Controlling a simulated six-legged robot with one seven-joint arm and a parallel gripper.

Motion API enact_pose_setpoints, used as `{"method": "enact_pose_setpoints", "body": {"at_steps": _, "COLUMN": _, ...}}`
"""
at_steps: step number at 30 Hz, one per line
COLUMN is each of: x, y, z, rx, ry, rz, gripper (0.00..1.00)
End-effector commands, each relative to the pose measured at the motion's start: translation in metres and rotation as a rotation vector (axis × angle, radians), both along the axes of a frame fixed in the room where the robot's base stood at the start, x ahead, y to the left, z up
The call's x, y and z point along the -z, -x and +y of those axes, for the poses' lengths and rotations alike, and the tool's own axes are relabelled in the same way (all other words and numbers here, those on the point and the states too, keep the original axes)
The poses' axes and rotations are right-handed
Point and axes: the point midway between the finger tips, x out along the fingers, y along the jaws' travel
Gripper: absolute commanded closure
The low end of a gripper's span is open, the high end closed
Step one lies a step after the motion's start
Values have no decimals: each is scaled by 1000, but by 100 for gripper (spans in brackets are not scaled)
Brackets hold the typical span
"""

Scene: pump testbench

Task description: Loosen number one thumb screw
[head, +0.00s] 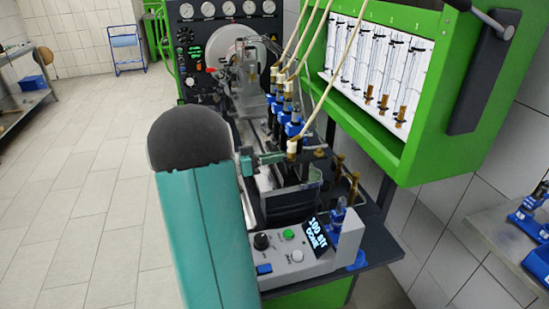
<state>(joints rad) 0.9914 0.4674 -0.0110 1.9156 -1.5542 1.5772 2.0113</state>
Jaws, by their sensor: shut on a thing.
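My teal arm with its dark rounded joint fills the lower middle of the head view and hides part of the bench. A small teal end, which looks like my gripper (284,157), shows to the right of the arm at the injector row. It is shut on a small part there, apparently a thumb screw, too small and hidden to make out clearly. A white hose end (292,147) is close beside it. Several brass-coloured fittings, one of them nearer the front (354,181), stand to the right of the gripper.
A grey control box (297,262) with a lit display stands at the bench front. Several blue injectors (291,115) with pale hoses stand behind the gripper. A green cabinet (420,115) with glass tubes overhangs the right. Tiled floor (75,230) is clear at left.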

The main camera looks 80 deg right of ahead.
Motion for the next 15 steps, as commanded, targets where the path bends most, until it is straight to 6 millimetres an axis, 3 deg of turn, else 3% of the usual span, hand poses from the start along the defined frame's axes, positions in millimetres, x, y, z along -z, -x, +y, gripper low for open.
{"method": "enact_pose_setpoints", "body": {"at_steps": 15, "x": 0, "y": -1, "z": 1, "rx": -1, "ry": -382, "rz": 228, "gripper": 100}}
